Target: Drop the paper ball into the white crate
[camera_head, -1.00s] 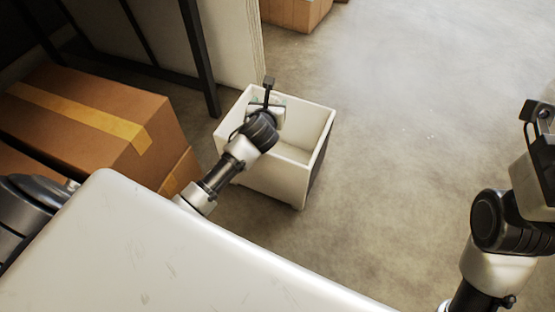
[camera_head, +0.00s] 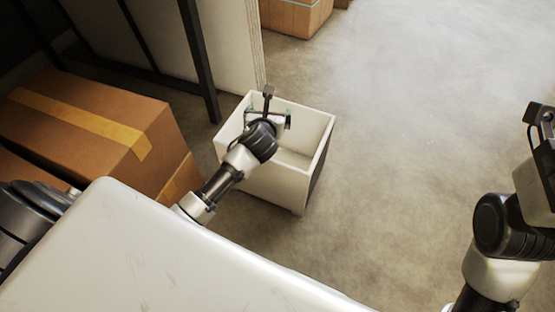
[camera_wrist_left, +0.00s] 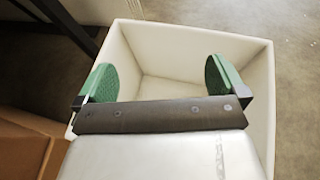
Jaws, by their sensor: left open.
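The white crate (camera_head: 272,184) stands on the floor in front of me, open at the top. It also fills much of the left wrist view (camera_wrist_left: 256,62). My left gripper (camera_head: 268,117) is over the crate's opening, towards its left side. In the left wrist view its two green finger pads (camera_wrist_left: 161,78) are wide apart with nothing between them. The paper ball does not show in either view. Part of the crate's inside is hidden behind my gripper and wrist. My right arm is at the right edge of the head view, and its fingers are out of the picture.
Cardboard boxes (camera_head: 88,120) with yellow tape stand left of the crate. A dark upright post (camera_head: 199,60) and a pale panel (camera_head: 232,40) stand behind it. The floor right of the crate is clear.

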